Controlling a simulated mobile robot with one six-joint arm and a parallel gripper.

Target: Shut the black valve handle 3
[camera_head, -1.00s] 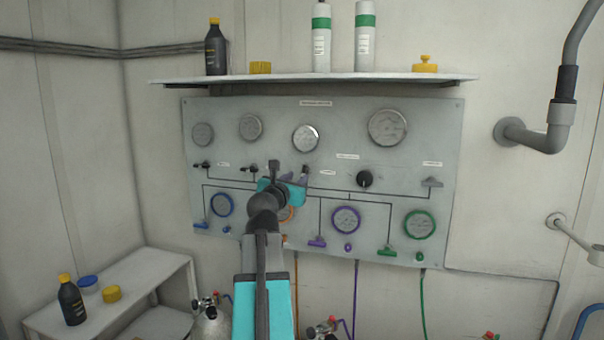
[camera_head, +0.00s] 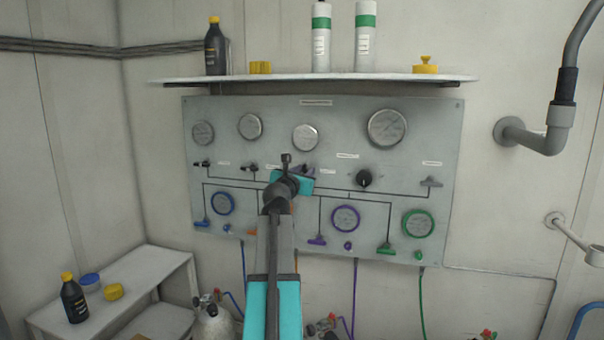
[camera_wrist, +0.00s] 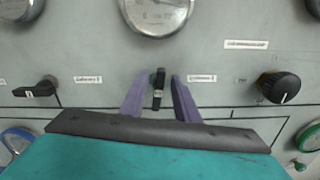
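The black valve handle 3 (camera_wrist: 158,90) is a small black lever on the grey panel, standing about upright below a round gauge in the wrist view. My gripper (camera_wrist: 159,82) is open, with one purple finger on each side of the handle. A narrow gap shows on both sides, so the fingers do not appear to grip it. In the head view my gripper (camera_head: 304,170) is at the panel and mostly hides this handle. Another black handle (camera_wrist: 36,88) to the left lies horizontal.
A black round knob (camera_head: 364,179) sits to the right on the grey panel (camera_head: 440,120). Coloured handles and ringed gauges, such as the purple one (camera_head: 346,219), fill the lower panel. A shelf (camera_head: 300,79) with bottles juts out above.

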